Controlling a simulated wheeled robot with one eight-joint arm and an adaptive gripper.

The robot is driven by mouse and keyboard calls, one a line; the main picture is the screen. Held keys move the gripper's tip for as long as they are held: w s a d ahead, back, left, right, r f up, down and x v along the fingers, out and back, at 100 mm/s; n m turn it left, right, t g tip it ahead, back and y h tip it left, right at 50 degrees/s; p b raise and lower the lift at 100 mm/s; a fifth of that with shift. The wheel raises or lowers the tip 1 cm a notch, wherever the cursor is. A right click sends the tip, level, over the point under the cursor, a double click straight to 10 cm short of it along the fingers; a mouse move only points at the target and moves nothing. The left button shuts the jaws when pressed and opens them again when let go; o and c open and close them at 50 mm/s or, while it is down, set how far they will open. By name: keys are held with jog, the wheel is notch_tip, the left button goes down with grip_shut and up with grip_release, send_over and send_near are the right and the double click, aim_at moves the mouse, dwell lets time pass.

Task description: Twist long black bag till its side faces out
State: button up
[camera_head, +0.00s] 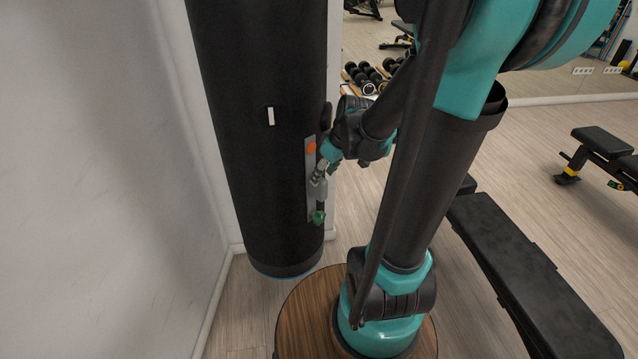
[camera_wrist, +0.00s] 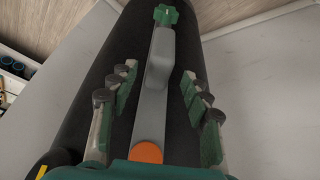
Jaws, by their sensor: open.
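The long black bag (camera_head: 250,170) hangs upright by the white wall, its lower end just above the floor. A small white mark (camera_head: 270,116) faces the head camera. On its right side is a grey plate (camera_head: 311,155) with an orange dot (camera_head: 311,148), a raised grey handle and a green knob (camera_head: 319,217). My gripper (camera_head: 320,178) is at this plate. In the wrist view my gripper (camera_wrist: 158,80) is open, with fingers on both sides of the grey handle (camera_wrist: 160,58). The green knob (camera_wrist: 166,15) shows beyond the fingertips. I cannot tell whether the fingers touch anything.
The white wall (camera_head: 100,180) stands close on the bag's left. A black bench (camera_head: 530,280) lies at the right, and another bench (camera_head: 602,142) stands farther back. Dumbbells (camera_head: 365,75) are on a rack behind. Open wooden floor (camera_head: 530,130) lies between.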

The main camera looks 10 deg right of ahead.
jog(key=shift+x, duration=2.65)
grip_shut()
